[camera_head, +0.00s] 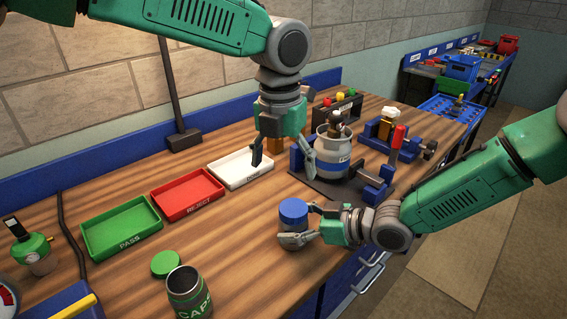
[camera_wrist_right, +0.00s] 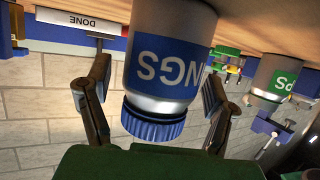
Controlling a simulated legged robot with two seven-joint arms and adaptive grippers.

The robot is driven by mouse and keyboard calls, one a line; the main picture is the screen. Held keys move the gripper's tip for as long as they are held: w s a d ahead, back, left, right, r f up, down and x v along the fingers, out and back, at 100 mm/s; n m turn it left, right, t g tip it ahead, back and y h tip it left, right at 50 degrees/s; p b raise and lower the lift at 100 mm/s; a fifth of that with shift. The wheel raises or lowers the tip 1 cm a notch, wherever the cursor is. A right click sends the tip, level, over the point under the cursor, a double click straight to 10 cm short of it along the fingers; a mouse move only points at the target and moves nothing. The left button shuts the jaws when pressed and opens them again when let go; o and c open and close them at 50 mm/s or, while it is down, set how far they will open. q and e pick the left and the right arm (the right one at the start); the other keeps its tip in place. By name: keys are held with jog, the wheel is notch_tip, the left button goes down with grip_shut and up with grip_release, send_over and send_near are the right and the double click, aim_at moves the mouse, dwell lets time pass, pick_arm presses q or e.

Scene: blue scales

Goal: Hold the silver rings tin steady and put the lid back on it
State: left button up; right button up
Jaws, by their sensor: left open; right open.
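The silver rings tin (camera_head: 290,227) stands upright on the bench with its blue lid (camera_head: 293,208) on top. In the right wrist view the tin (camera_wrist_right: 172,58) appears upside down, with its blue label partly readable and the ribbed lid (camera_wrist_right: 153,122) on its end. The lid looks level; I cannot tell if it is fully pressed down. My right gripper (camera_head: 307,224) is open, its fingers on either side of the tin, with no clear grip. My left gripper (camera_head: 282,158) is open and empty above the bench, beyond the tin, near the white tray.
A green caps tin (camera_head: 189,292) stands open with its green lid (camera_head: 166,263) beside it. Green (camera_head: 121,227), red (camera_head: 188,194) and white (camera_head: 240,168) trays line the back. A silver pot (camera_head: 333,152) stands on a dark base near my left gripper.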

jog(key=v, duration=1.1)
jog(key=shift+f, duration=0.15)
